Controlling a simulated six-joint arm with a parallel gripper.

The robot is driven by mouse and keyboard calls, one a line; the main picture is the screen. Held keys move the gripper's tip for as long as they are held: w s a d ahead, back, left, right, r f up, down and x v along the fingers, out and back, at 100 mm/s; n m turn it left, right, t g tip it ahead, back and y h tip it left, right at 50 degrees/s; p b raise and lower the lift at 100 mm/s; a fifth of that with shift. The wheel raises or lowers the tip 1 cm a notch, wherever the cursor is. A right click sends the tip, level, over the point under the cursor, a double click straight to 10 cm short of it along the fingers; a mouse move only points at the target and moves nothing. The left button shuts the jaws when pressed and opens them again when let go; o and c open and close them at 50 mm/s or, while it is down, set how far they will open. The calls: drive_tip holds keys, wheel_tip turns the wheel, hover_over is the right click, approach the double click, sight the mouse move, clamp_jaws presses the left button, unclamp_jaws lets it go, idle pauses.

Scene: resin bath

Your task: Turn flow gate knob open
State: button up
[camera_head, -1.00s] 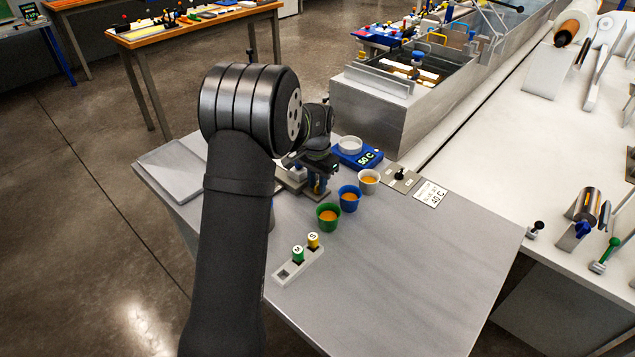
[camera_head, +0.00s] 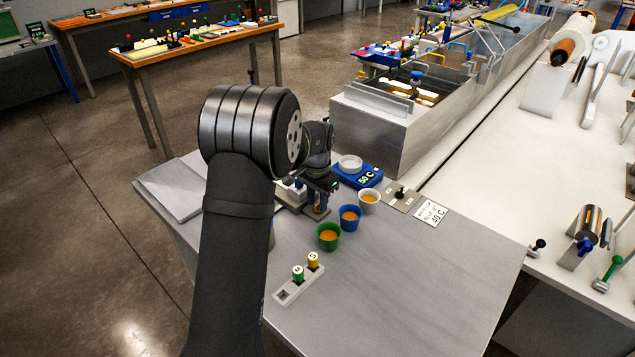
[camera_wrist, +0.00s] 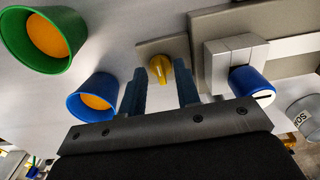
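A yellow knob (camera_wrist: 160,70) on a beige-grey plate (camera_wrist: 178,45) shows in the wrist view; I take it as the flow gate knob, though no label on it is readable. My gripper (camera_wrist: 161,78) is open, with its two blue fingers on either side of the knob. A gap shows between each finger and the knob, and I cannot tell how deep the fingertips reach. In the head view my gripper (camera_head: 321,196) is low over the table beside the blue cup, and the arm hides the yellow knob.
Green (camera_head: 328,236), blue (camera_head: 349,218) and white (camera_head: 369,200) cups of orange liquid stand close by. A grey block with a blue knob (camera_wrist: 251,86) sits right of the fingers. A blue 50 C scale-like unit (camera_head: 358,176) and the metal bath (camera_head: 375,125) are behind.

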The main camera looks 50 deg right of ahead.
wheel_tip(320, 180, up, 17)
idle(0.4)
drive_tip(key=shift+f, duration=0.15)
idle(0.3)
wheel_tip(320, 180, down, 17)
drive_tip(key=shift+f, duration=0.2)
idle(0.4)
drive_tip(key=shift+r, duration=0.1)
drive_tip(key=n, duration=0.3)
drive_tip(key=shift+n, duration=0.3)
drive_tip(key=n, duration=0.4)
drive_tip(key=shift+s+n, duration=0.15)
drive_tip(key=shift+n, duration=0.15)
drive_tip(key=n, duration=0.4)
drive_tip(key=shift+d+n, duration=0.15)
drive_tip(key=shift+n, duration=2.05)
